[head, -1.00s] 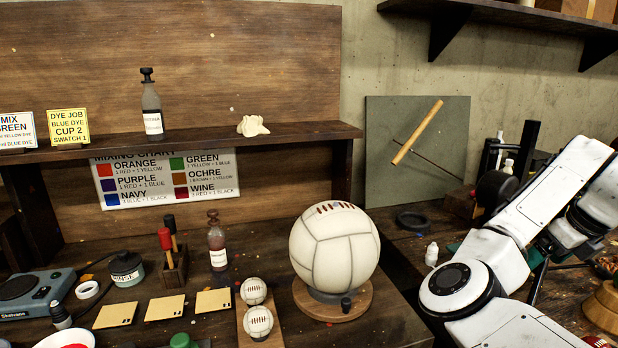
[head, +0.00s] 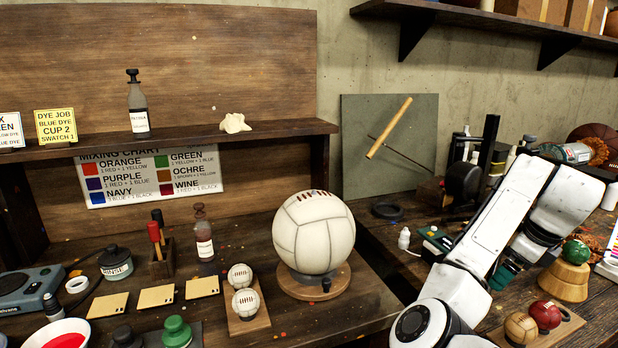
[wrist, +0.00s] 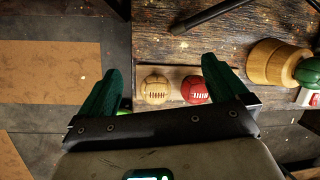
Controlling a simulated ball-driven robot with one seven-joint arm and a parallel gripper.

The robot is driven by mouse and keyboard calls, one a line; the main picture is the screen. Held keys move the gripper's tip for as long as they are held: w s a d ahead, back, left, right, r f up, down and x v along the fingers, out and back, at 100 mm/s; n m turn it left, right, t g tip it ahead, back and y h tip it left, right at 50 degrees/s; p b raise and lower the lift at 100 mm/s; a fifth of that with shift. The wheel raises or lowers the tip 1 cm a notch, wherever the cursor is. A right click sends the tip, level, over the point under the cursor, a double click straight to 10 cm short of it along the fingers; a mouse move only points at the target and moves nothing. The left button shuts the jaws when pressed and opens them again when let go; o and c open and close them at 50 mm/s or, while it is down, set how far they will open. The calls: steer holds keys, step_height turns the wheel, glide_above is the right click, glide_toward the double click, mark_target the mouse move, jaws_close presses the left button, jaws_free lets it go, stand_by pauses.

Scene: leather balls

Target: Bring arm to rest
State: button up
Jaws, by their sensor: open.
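My gripper (wrist: 160,85) shows in the wrist view with its two green fingers spread wide apart. Nothing is between the fingers' grip; they hang above the edge of a dark wooden bench (wrist: 190,45). Beyond the fingertips, a tan ball (wrist: 155,90) and a red ball (wrist: 195,90) sit side by side on a small board.
A large white ball (head: 313,235) rests on a round wooden stand left of my arm. The tan ball (head: 521,327), red ball (head: 545,314) and a green ball (head: 576,251) on a wooden block (head: 563,281) are right of my arm. Bare floor (wrist: 45,120) lies left in the wrist view.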

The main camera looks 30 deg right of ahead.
steer(key=s+a+f+n+g+h, duration=0.1)
steer(key=a+f+n+g+h, duration=0.1)
steer(key=a+f+n, duration=1.7)
steer(key=s+a+f+n+y, duration=0.1)
steer(key=s+a+f+n, duration=0.3)
steer(key=s+a+n, duration=0.2)
steer(key=s+a+f+n+y, duration=0.2)
steer(key=s+a+f+n, duration=0.3)
steer(key=a+n, duration=0.4)
steer(key=a, duration=0.3)
steer(key=shift+s+n+y, duration=0.3)
steer(key=shift+s+n, duration=0.05)
steer(key=shift+n, duration=0.05)
steer(key=shift+a, duration=0.1)
